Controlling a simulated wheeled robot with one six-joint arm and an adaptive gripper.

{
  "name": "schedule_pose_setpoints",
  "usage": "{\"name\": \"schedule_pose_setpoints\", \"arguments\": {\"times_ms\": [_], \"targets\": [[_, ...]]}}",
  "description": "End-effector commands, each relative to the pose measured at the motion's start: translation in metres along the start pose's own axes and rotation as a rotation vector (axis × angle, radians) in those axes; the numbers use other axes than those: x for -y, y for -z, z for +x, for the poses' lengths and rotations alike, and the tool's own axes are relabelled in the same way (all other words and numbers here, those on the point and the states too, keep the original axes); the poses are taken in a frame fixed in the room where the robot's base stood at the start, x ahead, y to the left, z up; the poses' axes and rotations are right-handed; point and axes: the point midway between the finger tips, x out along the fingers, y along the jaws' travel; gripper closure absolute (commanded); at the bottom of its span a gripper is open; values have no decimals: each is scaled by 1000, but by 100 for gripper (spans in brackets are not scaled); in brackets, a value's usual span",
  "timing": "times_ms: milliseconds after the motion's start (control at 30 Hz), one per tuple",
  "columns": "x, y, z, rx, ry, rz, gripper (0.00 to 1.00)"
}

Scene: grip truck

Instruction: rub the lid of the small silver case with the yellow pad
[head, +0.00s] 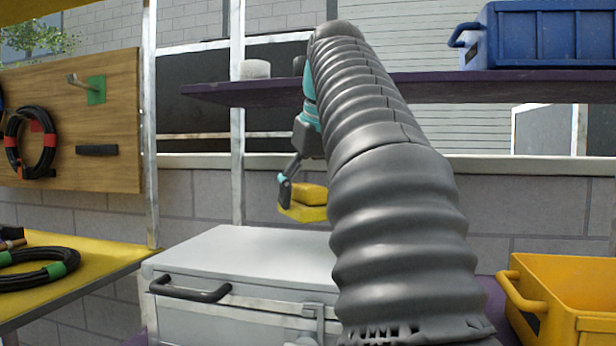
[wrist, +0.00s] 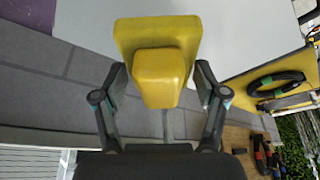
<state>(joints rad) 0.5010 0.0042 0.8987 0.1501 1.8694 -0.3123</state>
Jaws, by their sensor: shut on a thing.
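The silver case (head: 235,262) stands in the lower middle of the head view, its pale flat lid closed, with a dark handle (head: 190,290) on the front. My arm hides its right part. My gripper (head: 288,190) is above the far part of the case and shut on the yellow pad (head: 303,207). The pad has a flat base and a raised block as its grip. In the head view it appears held above the lid, apart from it. In the wrist view the pad (wrist: 157,35) sits between both fingers, and the pale lid (wrist: 235,40) shows behind it.
A purple shelf (head: 430,90) runs above, holding a blue crate (head: 545,38) and a small grey round thing (head: 255,69). A yellow crate (head: 570,285) stands right of the case. A yellow bench (head: 60,250) with coiled black cable (head: 40,268) is at left.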

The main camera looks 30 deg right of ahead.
Motion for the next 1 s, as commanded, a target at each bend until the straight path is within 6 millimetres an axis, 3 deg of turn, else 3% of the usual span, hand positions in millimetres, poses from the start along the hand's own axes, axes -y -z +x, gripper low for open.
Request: {"name": "schedule_pose_setpoints", "arguments": {"times_ms": [300,1000], "targets": [[5,11,-22,-2,4,-11,60],[5,10,-23,-2,4,-11,60]]}}
